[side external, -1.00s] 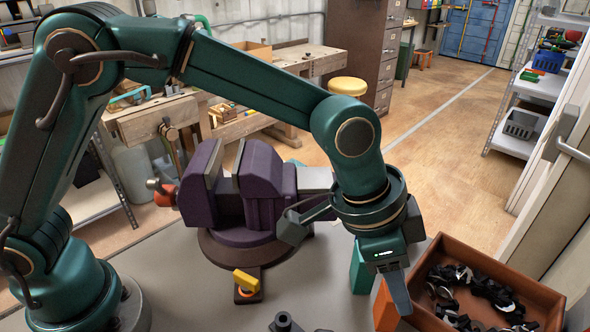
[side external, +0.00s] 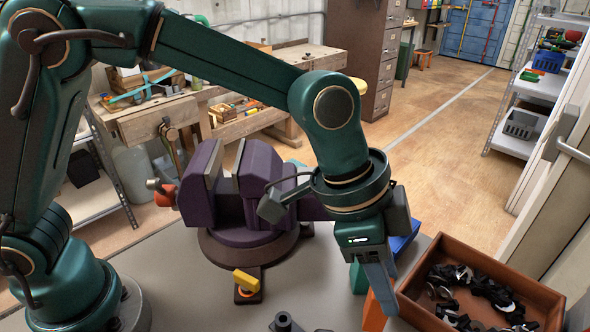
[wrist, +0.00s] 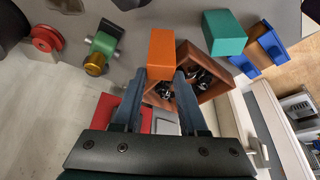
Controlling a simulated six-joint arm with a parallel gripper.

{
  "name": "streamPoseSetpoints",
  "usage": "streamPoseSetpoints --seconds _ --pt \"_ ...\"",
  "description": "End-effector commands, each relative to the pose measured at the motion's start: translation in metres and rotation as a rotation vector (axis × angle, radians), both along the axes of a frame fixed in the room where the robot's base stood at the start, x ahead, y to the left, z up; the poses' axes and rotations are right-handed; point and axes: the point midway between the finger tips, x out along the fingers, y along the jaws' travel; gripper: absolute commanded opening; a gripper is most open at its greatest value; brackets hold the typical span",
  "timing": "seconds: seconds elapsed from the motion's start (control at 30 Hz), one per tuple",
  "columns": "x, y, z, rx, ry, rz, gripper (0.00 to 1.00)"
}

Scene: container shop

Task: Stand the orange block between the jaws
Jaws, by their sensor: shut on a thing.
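The orange block (side external: 372,314) is partly hidden by my gripper in the side view. In the wrist view the orange block (wrist: 161,50) sits at the fingertips, with a finger on each side. My gripper (wrist: 161,78) is shut on it. In the side view my gripper (side external: 380,290) points down at the right of the bench, by the brown bin. I cannot tell whether the block touches the bench. The purple vise (side external: 262,190) stands to the left of my gripper, its jaws apart with an empty-looking gap between them.
The brown bin (side external: 535,292) with dark scraps is on the right. A yellow-topped piece (side external: 246,281) lies before the vise. A dark fitting (side external: 284,322) is at the front edge.

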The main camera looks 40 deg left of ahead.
Motion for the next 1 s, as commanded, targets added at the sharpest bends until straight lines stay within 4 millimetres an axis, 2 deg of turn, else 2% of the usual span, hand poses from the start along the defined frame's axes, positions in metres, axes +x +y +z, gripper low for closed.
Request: streamPoseSetpoints --seconds 0.17,0.47,0.8,1.0 --pt "0.001 0.03 0.025 -0.007 -0.008 -0.092 0.0" --pt "0.017 0.117 0.085 -0.003 -0.012 -0.129 0.0" --pt "0.012 0.222 0.15 0.001 -0.011 -0.019 0.0" --pt "0.006 0.271 0.173 0.001 -0.007 0.133 0.0"
